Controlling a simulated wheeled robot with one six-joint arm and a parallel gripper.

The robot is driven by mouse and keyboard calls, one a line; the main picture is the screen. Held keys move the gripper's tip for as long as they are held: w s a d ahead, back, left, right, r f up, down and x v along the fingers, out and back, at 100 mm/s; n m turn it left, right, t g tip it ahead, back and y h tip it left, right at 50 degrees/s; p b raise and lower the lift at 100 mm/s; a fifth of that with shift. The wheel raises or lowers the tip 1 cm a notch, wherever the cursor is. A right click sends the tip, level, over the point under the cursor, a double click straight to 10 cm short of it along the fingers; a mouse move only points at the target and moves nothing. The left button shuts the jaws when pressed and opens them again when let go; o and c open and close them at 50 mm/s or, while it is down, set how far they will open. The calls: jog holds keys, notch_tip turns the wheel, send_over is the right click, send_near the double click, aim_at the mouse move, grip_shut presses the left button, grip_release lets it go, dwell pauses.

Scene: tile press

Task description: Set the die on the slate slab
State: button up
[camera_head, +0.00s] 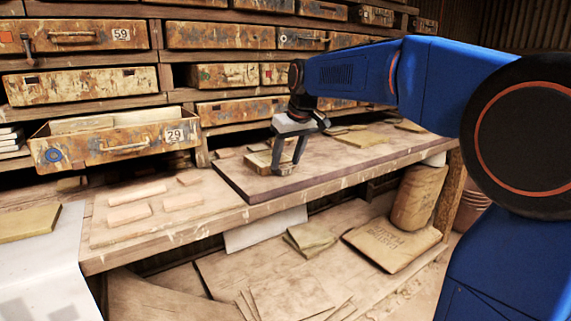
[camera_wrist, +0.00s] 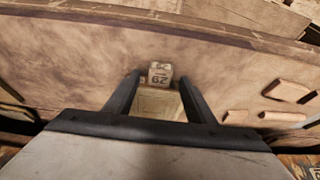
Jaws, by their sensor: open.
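The die (camera_wrist: 160,73) is a small pale block with dark markings that read like 29. In the wrist view it sits between the fingertips of my gripper (camera_wrist: 160,79), with a gap visible beside it. My gripper (camera_head: 286,166) is open and points down over the left part of the slab. The slab (camera_head: 335,167) is broad and brown with a dark front edge; it also shows in the wrist view (camera_wrist: 65,60). A pale tile (camera_wrist: 158,103) lies beside the die. In the head view I cannot clearly separate the die from the tile stack.
A small stack of tiles (camera_head: 258,160) stands at the gripper. More tiles (camera_head: 360,138) lie on the slab's far right. Several pale pieces (camera_head: 130,213) lie on the bench to the left. An open drawer (camera_head: 115,143) juts out at the left. The slab's middle is clear.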

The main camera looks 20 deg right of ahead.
jog(key=v, duration=1)
jog(key=s+d+f+m, duration=0.1)
jog(key=s+d+f, duration=0.1)
jog(key=s+f, duration=1.2)
jog(key=s+d+f+m+h, duration=0.1)
jog(key=s+d+f+m, duration=0.1)
jog(key=s+f, duration=1.2)
jog(key=s+d, duration=0.1)
jog(key=s, duration=0.4)
jog(key=shift+s+d+m, duration=0.25)
jog(key=shift+s+m, duration=0.05)
jog(key=shift+s, duration=0.05)
